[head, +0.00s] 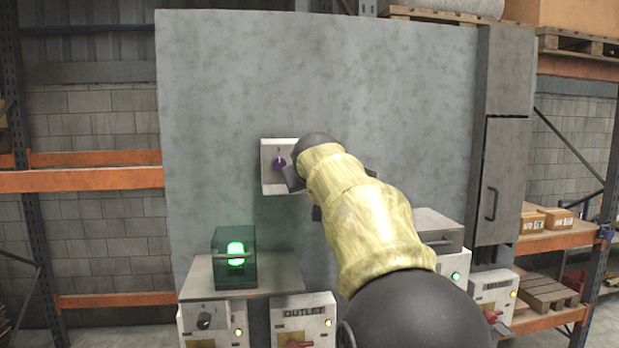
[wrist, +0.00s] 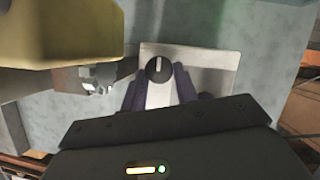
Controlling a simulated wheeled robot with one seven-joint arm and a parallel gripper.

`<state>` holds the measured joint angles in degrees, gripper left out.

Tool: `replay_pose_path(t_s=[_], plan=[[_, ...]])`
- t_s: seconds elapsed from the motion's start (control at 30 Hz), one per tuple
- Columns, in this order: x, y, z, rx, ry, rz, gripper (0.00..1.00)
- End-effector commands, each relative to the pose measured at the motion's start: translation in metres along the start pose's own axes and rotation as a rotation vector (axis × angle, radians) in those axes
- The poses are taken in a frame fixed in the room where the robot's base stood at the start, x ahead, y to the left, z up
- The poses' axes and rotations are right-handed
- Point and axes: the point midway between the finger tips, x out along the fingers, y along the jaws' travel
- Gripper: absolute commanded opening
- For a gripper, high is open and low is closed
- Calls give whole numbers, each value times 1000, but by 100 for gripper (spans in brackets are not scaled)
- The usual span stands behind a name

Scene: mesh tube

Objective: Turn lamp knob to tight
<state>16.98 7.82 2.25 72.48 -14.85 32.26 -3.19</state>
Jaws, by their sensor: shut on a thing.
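The knob (wrist: 159,68) is round and black with a white pointer line, seen on a pale plate (wrist: 215,62) in the wrist view. Its pointer runs toward the top of that view. My gripper (wrist: 159,80) has dark purple fingers on both sides of the knob and is shut on it. In the head view, the pale wall box (head: 269,182) is partly covered by my wrist, and my gripper (head: 280,163) is at its front. The knob itself is hard to make out there. A green lamp (head: 236,252) glows inside a dark clear case below.
Below stand control boxes: one with a black knob (head: 205,320), an OUTLET box (head: 303,318) with a red handle, and another red-handled box (head: 494,295) at right. A grey shelf (head: 270,270) sticks out under the lamp case. The grey panel (head: 215,90) above is bare.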

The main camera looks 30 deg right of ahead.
Motion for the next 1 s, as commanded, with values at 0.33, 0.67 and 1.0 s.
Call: replay_pose_path(t_s=[0.33, 0.67, 1.0], plan=[[-1, 1, -3, 53, 8, -21, 7], [-1, 1, -3, 52, 8, -21, 46], [-1, 1, -1, 51, 4, -21, 52]])
